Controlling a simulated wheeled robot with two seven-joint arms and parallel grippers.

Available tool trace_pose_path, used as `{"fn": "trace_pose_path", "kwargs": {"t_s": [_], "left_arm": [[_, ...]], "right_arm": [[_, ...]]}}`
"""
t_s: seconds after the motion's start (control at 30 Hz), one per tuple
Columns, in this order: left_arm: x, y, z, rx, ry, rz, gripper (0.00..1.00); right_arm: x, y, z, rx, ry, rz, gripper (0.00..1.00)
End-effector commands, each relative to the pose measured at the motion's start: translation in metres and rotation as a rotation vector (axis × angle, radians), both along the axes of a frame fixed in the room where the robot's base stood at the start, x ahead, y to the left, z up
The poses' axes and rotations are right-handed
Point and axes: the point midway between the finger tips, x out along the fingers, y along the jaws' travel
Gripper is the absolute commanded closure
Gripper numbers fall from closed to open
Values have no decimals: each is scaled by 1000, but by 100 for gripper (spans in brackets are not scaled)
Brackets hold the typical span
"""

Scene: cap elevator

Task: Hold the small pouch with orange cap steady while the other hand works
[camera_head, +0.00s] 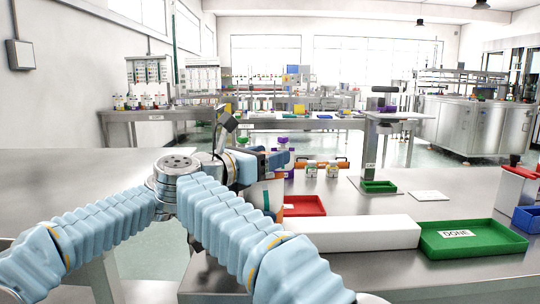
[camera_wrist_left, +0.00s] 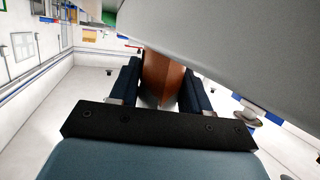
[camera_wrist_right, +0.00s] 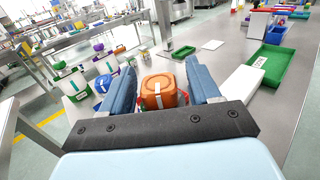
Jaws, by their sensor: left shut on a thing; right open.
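The pouch's orange cap (camera_wrist_right: 160,92) shows from above in the right wrist view, with a pale stripe across it. My right gripper (camera_wrist_right: 163,80) is open, with one blue finger on each side of the cap; I cannot tell whether they touch it. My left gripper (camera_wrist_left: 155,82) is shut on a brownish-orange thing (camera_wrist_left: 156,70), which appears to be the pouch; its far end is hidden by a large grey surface. In the head view the two grippers overlap beside the red tray, and most of the pouch is hidden behind my arms.
A red tray (camera_head: 304,206), a long white block (camera_head: 350,234) and a green tray marked DONE (camera_head: 468,239) stand on the metal table. Small bottles (camera_head: 333,171) and a small green tray (camera_head: 378,187) stand behind.

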Motion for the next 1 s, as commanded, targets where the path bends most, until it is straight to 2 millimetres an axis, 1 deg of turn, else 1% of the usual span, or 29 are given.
{"fn": "trace_pose_path", "kwargs": {"t_s": [0.3, 0.4, 0.5, 0.7, 0.93, 1.0], "left_arm": [[0, 0, 0, 1, 1, -1, 70], [0, 0, 0, 0, 0, -1, 70], [0, 0, 0, 0, 0, -1, 70], [0, 0, 0, 0, 0, -1, 70], [0, 0, 0, 0, 0, -1, 70], [0, 0, 0, 0, 0, -1, 70]], "right_arm": [[-52, 48, 0, -1, -2, 3, 38], [-66, 60, 0, 0, -1, 1, 38], [-76, 68, 0, 0, -1, 0, 38], [-82, 73, 0, -1, -1, -1, 38], [-81, 73, 1, -2, 1, 0, 38], [-78, 70, 2, -17, 17, 13, 38]]}}
